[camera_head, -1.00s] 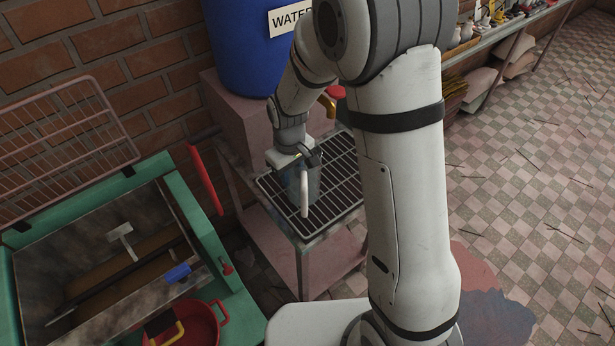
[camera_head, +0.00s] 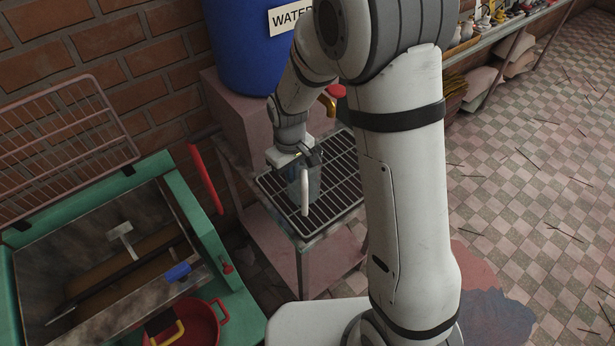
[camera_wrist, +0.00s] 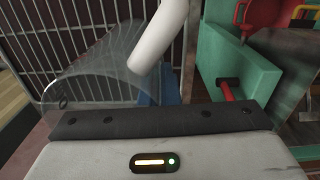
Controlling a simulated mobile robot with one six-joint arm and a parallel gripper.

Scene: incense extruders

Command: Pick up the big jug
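The big jug (camera_head: 313,187) is a clear, see-through vessel with a white handle. It stands on the black wire rack (camera_head: 340,198) of a small stand. Its handle faces the camera in the head view. In the wrist view the clear jug body (camera_wrist: 85,88) is at the left, with its white handle (camera_wrist: 158,38) at top centre. My gripper (camera_head: 308,159) is at the top of the jug, over its rim. The fingers are mostly hidden, so I cannot tell whether they are open, shut or touching the jug.
A blue water barrel (camera_head: 238,50) stands on a pink block behind the stand. A green machine (camera_head: 205,245) with a raised wire lid (camera_head: 60,150) is at the left. A red pot (camera_head: 198,325) is at the lower left. The tiled floor at the right is mostly open.

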